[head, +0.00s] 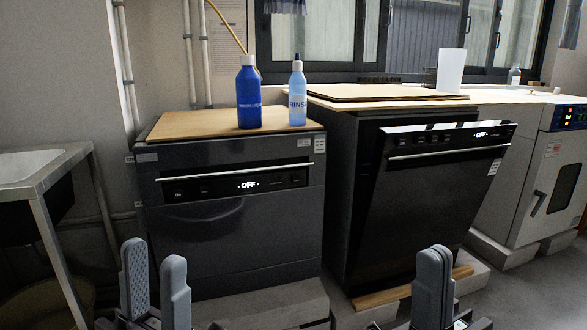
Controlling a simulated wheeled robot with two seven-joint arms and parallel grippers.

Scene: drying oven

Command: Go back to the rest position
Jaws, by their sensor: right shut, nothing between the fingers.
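My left gripper (155,285) is at the bottom left of the head view. Its two grey fingers stand upright and apart, with nothing between them. My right gripper (432,287) is at the bottom, right of centre. Its fingers are together and empty. Both grippers are in front of the appliances, and neither appears to hold anything. The left dark appliance (235,235) has its door shut and its display reads OFF. The right dark appliance (430,215) has its door tilted outward at the top, and its display also reads OFF.
A dark blue bottle (249,95) and a light blue rinse bottle (297,95) stand on the left appliance's wooden top (190,124). A white oven-like cabinet (545,185) is at the right. A metal sink stand (45,175) is at the left. Floor is clear at lower right.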

